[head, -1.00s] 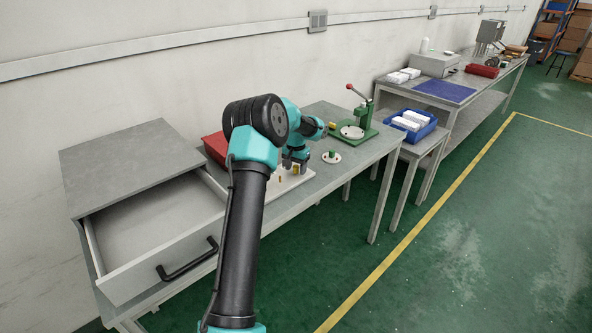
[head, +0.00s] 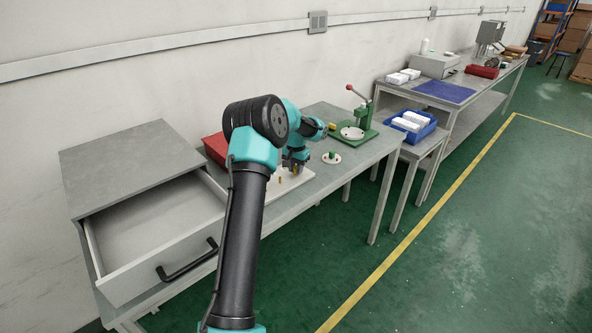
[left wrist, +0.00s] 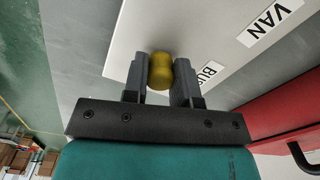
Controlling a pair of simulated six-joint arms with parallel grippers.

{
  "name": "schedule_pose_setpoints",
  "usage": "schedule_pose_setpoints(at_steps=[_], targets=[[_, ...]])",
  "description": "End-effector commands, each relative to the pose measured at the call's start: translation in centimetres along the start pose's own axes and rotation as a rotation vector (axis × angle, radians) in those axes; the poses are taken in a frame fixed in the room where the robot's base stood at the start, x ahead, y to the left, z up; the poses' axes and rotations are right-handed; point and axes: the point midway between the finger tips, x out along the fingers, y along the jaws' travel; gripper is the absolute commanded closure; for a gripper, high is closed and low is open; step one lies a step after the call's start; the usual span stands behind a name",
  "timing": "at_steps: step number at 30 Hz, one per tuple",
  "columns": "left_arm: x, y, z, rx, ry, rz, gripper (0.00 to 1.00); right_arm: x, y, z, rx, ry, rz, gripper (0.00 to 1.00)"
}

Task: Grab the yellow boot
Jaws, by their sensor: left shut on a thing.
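The yellow boot (left wrist: 161,72) is a small rounded piece between the two grey fingers of my left gripper (left wrist: 161,78) in the left wrist view. The fingers touch it on both sides and are shut on it. Below it is a white board (left wrist: 205,30) with printed labels reading "VAN" and "BUS". In the head view my left gripper (head: 296,168) is low over the white board on the workbench, and my own arm hides part of the board. My right gripper does not show.
A red bin (head: 214,147) stands behind my arm. An open drawer (head: 150,245) is at left. The bench (head: 345,172) has free room near its front edge.

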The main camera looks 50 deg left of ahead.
Motion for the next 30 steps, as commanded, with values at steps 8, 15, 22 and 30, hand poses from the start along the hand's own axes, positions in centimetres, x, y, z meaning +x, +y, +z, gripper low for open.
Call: schedule_pose_setpoints(at_steps=[8,15,22,30], targets=[[-1.2,0.0,-0.1,0.0,0.002,0.0,0.96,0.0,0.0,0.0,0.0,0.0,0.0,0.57],[-3.7,0.0,0.0,0.001,0.002,0.0,0.96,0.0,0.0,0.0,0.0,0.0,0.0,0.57],[-3.8,1.1,1.9,0.001,-0.001,0.0,0.96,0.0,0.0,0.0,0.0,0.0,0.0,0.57],[-4.2,3.5,5.7,0.002,-0.001,0.001,0.96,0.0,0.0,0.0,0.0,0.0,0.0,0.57]])
